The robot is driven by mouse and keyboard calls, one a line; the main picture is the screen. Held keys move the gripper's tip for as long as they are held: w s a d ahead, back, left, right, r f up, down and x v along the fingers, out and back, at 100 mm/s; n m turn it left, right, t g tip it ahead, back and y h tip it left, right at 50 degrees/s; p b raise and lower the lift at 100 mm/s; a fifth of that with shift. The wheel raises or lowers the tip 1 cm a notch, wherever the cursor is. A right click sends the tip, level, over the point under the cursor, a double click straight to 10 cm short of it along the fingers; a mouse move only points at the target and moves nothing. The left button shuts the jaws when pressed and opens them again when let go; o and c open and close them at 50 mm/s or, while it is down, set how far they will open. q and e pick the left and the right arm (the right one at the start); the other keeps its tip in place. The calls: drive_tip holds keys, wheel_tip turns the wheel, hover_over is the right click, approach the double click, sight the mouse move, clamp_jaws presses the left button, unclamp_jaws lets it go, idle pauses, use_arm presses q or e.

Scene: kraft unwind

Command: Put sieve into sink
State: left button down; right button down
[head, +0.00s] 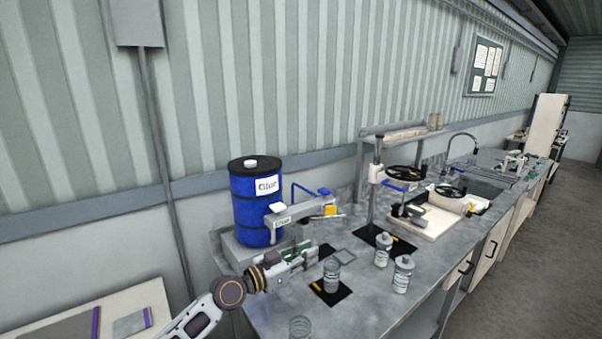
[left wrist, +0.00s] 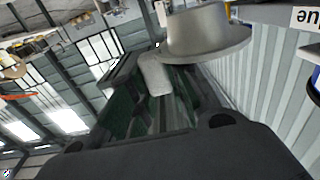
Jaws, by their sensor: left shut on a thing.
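My left gripper (head: 312,253) is low over the near part of the grey counter, beside the glue dispenser. In the left wrist view a grey metal cup with a wide rim, seemingly the sieve (left wrist: 205,32), sits just beyond the fingers. Its pale stub handle (left wrist: 156,76) lies between the green-padded fingers, and the gripper is shut on it. My right gripper is not in view.
A blue glue drum (head: 256,208) and the dispenser arm (head: 300,208) stand close to my gripper. Several jars, including one on a black mat (head: 331,277), stand to the right. A press with a black wheel (head: 405,174) stands between here and the sink.

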use_arm(q)
drive_tip(key=s+a+f+n+t+y, duration=0.3)
drive_tip(key=s+a+f+n+y, duration=0.2)
drive_tip(key=a+f, duration=0.5)
drive_tip(key=s+a+f+n+t+y, duration=0.4)
drive_tip(key=s+a+f+y, duration=0.5)
drive_tip(key=a, duration=0.4)
drive_tip(key=shift+a+f+n+y, duration=0.2)
drive_tip(key=shift+f+n+y, duration=0.1)
drive_tip(key=shift+f+n, duration=0.5)
idle(0.6)
drive_tip(key=shift+d+r, duration=0.15)
drive_tip(key=shift+r, duration=0.25)
drive_tip(key=shift+d+r, duration=0.1)
drive_tip(key=shift+r, duration=0.25)
idle(0.4)
drive_tip(key=shift+f, duration=0.15)
drive_tip(key=shift+a+f, duration=0.25)
drive_tip(key=shift+f, duration=0.1)
